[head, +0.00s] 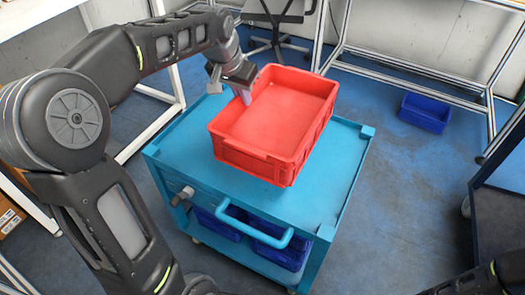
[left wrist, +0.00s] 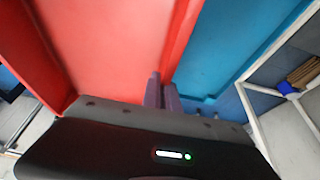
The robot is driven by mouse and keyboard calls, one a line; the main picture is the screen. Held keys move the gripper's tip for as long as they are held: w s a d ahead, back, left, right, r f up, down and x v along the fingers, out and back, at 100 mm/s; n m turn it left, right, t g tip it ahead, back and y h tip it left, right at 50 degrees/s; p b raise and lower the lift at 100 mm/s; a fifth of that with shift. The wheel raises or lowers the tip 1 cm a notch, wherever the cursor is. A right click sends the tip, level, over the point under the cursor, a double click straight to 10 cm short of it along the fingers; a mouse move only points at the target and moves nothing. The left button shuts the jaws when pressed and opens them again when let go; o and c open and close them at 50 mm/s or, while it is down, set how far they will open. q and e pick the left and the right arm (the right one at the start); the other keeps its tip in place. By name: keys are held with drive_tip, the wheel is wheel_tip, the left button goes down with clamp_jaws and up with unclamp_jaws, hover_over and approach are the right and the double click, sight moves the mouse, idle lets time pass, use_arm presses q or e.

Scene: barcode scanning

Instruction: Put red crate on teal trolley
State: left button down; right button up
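The red crate (head: 272,120) is empty and upright over the top of the teal trolley (head: 330,195), towards its back. Its underside is hidden, so I cannot tell whether it rests fully on the top. My left gripper (head: 245,97) is at the crate's left wall, pointing down. In the left wrist view its fingers (left wrist: 162,91) are close together, one on each side of the wall of the red crate (left wrist: 110,45), and look closed on it. The teal trolley top (left wrist: 225,50) shows beside that wall. My right gripper is not in view; only part of my right arm shows at bottom right.
Blue bins (head: 270,240) sit on the trolley's lower shelf, under its front handle (head: 255,226). Another blue bin (head: 425,113) lies on the floor at right, under a metal-framed table. A dark-topped unit (head: 500,215) stands at right. Blue floor between it and the trolley is clear.

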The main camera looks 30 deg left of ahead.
sight(245, 111)
use_arm(q)
drive_tip(key=shift+r, duration=0.1)
drive_tip(key=shift+f+b, duration=0.6)
drive_tip(key=shift+f, duration=1.95)
drive_tip(key=shift+f+b, duration=0.6)
drive_tip(key=shift+f, duration=2)
drive_tip(key=c, duration=1.6)
unclamp_jaws()
drive_tip(key=shift+c, duration=0.2)
